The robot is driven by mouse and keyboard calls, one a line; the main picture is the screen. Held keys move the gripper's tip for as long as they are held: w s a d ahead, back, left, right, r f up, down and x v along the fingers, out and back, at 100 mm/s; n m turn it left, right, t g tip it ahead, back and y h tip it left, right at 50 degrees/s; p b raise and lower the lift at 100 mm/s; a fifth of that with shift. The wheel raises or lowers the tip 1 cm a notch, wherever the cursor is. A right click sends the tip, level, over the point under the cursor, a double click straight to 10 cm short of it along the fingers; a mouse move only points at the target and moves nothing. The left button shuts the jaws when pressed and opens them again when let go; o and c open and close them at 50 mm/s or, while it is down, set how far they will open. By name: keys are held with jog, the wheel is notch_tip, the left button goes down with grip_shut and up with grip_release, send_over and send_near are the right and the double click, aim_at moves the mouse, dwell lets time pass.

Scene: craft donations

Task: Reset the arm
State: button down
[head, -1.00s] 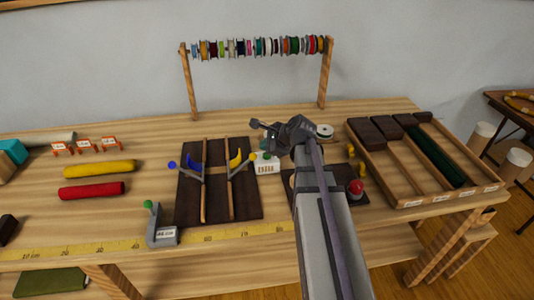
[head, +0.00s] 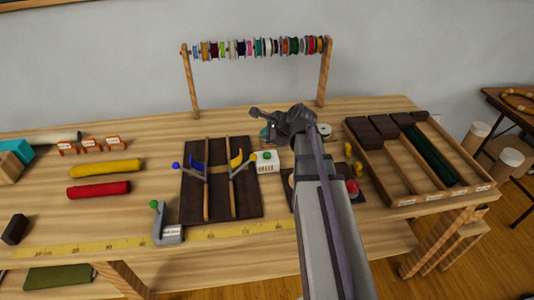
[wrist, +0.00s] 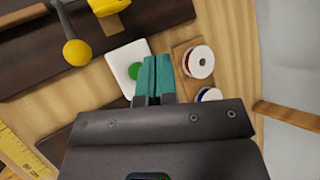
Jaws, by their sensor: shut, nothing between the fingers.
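My arm reaches over the workbench (head: 120,215) from the front, and its dark wrist is above the bench's middle. My gripper (wrist: 157,62) shows teal fingers pressed together with nothing between them in the wrist view. In the head view the gripper is mostly hidden behind the wrist, with a bit of teal showing. The fingers are beside a white box (wrist: 118,60) with a green button, seen from above. The box also shows in the head view (head: 268,166), just right of a dark board (head: 190,208).
A rack of thread spools (head: 325,75) stands at the back. A wooden tray (head: 440,197) with dark blocks and a green roll is at the right. Yellow (head: 105,168) and red (head: 98,189) rolls lie left. A grey stand (head: 168,235) is at the front. White-rimmed spools (wrist: 198,62) are near the fingers.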

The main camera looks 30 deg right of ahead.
dwell(0.4)
jog(key=shift+s+f+n, duration=0.1)
jog(key=shift+s+n, duration=0.05)
jog(key=shift+n, duration=0.65)
jog(key=s+a+f+n+g+h+p, duration=0.2)
jog(key=s+a+n+g, duration=0.6)
jog(key=s+a+n, duration=0.8)
jog(key=a+n+h, duration=0.1)
jog(key=n, duration=0.3)
jog(key=shift+a+f+n+h+p, duration=0.2)
jog(key=shift+a+n+h+p, duration=0.1)
jog(key=shift+n, duration=0.1)
